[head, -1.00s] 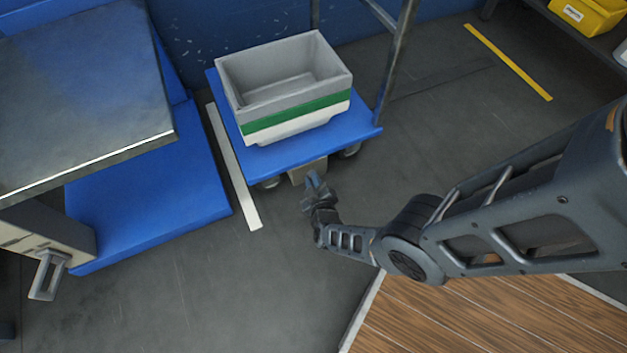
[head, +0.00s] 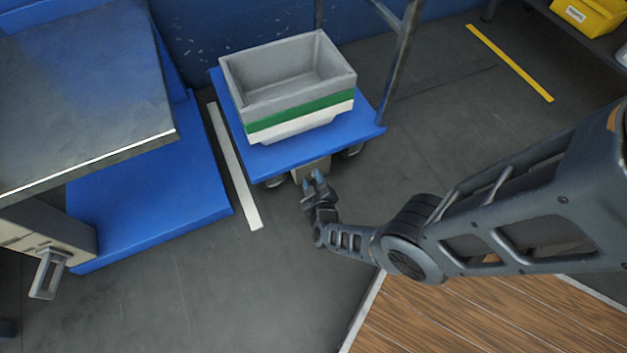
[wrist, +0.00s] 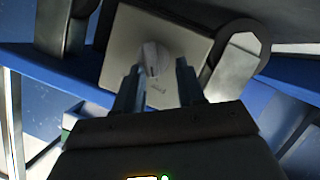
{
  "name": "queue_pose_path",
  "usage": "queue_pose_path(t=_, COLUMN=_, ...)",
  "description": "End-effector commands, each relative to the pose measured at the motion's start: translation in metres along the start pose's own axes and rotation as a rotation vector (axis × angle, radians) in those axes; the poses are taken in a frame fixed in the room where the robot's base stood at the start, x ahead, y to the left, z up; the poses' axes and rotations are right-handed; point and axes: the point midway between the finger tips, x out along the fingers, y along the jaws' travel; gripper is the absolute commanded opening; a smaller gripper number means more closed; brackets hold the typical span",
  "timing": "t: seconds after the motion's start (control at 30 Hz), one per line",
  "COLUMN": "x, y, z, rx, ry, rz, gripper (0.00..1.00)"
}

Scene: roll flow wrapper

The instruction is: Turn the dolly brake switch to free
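The blue dolly (head: 290,158) stands at the top centre of the head view, with a beige brake plate (head: 311,169) below its front edge. My gripper (head: 315,178) is in front of the plate. In the wrist view its two fingers (wrist: 158,75) are apart with nothing between them, pointing at the plate. The left fingertip overlaps the switch's lower left edge; I cannot tell whether it touches.
A grey crate with a green band (head: 300,112) sits on the dolly. Dolly casters (wrist: 238,55) flank the plate. A metal table (head: 85,90) stands over a blue platform (head: 150,195) at left. Grey floor (head: 240,290) is clear in front.

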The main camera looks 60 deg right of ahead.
Motion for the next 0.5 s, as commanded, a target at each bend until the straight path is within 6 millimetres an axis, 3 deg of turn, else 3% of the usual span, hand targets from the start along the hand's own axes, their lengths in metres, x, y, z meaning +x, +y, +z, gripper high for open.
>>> queue_pose_path(t=0.17, x=-0.008, y=0.001, z=-0.005, rx=0.001, ry=0.005, rz=0.0, gripper=0.39)
queue_pose_path(t=0.5, x=-0.063, y=0.0, z=-0.004, rx=-0.002, ry=0.003, rz=-0.004, gripper=0.39)
